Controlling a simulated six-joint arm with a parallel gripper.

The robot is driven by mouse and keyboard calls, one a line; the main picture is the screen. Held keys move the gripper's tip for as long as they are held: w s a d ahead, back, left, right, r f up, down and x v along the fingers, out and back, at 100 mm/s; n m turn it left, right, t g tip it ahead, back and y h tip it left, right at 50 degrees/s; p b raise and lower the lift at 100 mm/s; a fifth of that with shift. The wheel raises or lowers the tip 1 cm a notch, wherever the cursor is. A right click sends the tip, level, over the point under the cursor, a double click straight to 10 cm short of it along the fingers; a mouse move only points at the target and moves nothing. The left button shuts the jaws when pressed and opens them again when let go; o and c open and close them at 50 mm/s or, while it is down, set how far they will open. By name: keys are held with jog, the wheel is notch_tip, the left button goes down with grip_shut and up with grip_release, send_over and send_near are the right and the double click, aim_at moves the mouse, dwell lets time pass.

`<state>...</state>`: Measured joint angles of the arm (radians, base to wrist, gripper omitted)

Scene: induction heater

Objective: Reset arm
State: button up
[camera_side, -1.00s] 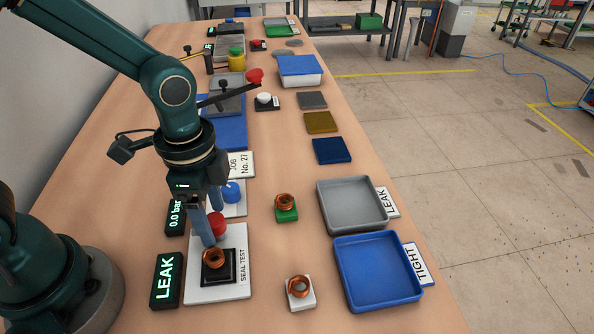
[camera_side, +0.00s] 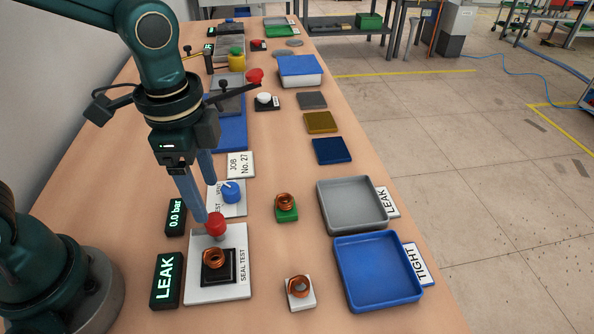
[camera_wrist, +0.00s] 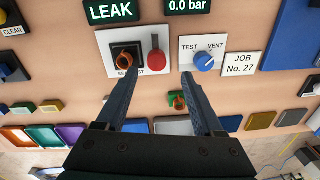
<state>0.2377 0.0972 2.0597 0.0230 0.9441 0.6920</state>
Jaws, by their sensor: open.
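My gripper (camera_side: 206,187) is open and empty, raised above the seal test station; its two fingers also show spread apart in the wrist view (camera_wrist: 162,88). Below it in the side view is the white SEAL TEST plate (camera_side: 203,292). A copper coil (camera_side: 213,258) sits on the plate's black seat, beside a red knob (camera_side: 216,224). The blue TEST/VENT knob (camera_side: 231,192) is on a smaller plate behind it. One display (camera_side: 166,280) reads LEAK and another (camera_side: 176,217) reads 0.0 bar.
A coil on a green block (camera_side: 285,203) and a coil on a white block (camera_side: 299,290) stand to the right. Beyond them are a grey LEAK tray (camera_side: 352,207) and a blue TIGHT tray (camera_side: 378,271), both empty. Coloured pads (camera_side: 331,151) lie further back.

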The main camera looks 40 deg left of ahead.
jog(key=s+a+r+n+t, duration=0.5)
jog(key=r+n, duration=0.1)
jog(key=n, duration=0.4)
jog(key=shift+s+n, duration=0.25)
jog(key=shift+n, duration=0.15)
